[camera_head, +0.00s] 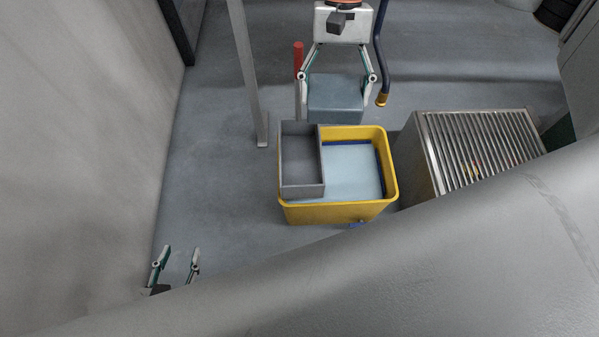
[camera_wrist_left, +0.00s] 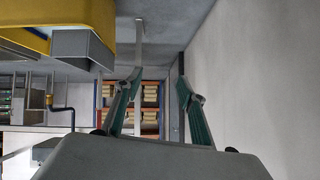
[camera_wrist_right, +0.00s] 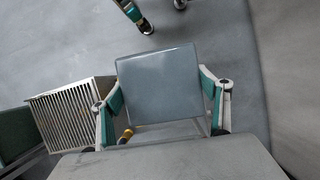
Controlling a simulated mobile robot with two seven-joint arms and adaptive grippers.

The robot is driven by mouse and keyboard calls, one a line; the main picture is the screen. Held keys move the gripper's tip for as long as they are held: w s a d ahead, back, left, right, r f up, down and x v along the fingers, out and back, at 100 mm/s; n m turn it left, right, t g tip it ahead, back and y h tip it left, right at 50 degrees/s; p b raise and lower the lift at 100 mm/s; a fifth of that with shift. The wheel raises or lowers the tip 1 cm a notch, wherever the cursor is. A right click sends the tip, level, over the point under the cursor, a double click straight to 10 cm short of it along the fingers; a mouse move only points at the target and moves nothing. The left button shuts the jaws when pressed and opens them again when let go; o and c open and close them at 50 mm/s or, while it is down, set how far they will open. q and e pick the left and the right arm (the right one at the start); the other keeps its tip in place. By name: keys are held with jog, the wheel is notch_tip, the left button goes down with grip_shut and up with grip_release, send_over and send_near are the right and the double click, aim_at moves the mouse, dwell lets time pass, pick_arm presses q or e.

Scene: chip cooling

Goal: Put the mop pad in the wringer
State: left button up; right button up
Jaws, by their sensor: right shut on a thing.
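The mop pad, a blue-grey block (camera_head: 336,98), is held between the fingers of my right gripper (camera_head: 334,112), just beyond the bucket's far rim in the head view. The pad also fills the middle of the right wrist view (camera_wrist_right: 160,85), a finger at each side. The wringer, a grey open box (camera_head: 302,188), sits in the left part of the yellow bucket (camera_head: 335,213) and looks empty. In the head view the pad overlaps neither the wringer's opening nor much of the bucket. My left gripper (camera_head: 181,250) is open and empty at lower left; its fingers also show in the left wrist view (camera_wrist_left: 160,76).
Pale blue water (camera_head: 352,170) fills the bucket's right part. A slatted metal box (camera_head: 480,150) stands right of the bucket. A grey post (camera_head: 248,75) and a red post (camera_head: 299,60) stand behind. A wall (camera_head: 80,130) bounds the left; floor between is clear.

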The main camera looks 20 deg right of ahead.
jog(key=w+a+f+m+t+y, duration=0.1)
jog(key=w+a+f+m+y, duration=0.2)
jog(key=f+m, duration=0.35)
jog(key=m+t+p, duration=0.2)
jog(key=m+t, duration=0.2)
jog(key=m, duration=0.7)
send_over(301, 173)
notch_tip(301, 173, down, 9)
notch_tip(301, 173, down, 21)
jog(key=b, duration=0.5)
jog(key=shift+s+a+r+b, duration=0.1)
jog(key=shift+s+r+b, duration=0.05)
jog(key=shift+b, duration=0.2)
jog(key=shift+n, duration=0.25)
jog(key=shift+r+t, duration=0.2)
jog(key=shift+t, duration=0.1)
pick_arm(q)
jog(key=shift+d+f, duration=0.4)
jog(key=shift+f, duration=0.25)
pick_arm(e)
jog(key=shift+f, duration=0.5)
jog(key=shift+f, duration=0.2)
